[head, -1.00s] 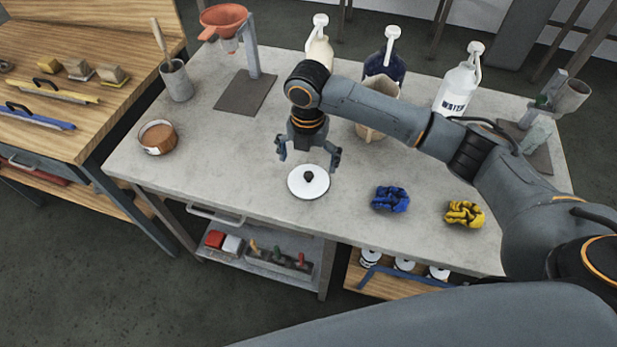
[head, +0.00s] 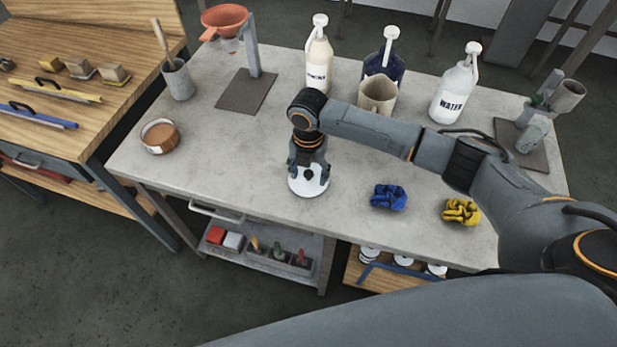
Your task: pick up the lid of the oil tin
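A white round lid (head: 309,190) with a small black knob lies flat near the front edge of the grey bench. My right gripper (head: 309,172) points straight down over it, with its fingers on either side of the knob. The fingers are closer together than wide open, but whether they touch the knob cannot be seen. An open round tin (head: 159,138) with brown contents stands at the left of the bench. My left gripper is not in view.
A blue cloth (head: 388,197) and a yellow cloth (head: 461,211) lie right of the lid. A beige jug (head: 377,95), a cream bottle (head: 319,66), a dark blue bottle (head: 385,64) and a white water bottle (head: 454,92) stand behind. The bench between tin and lid is clear.

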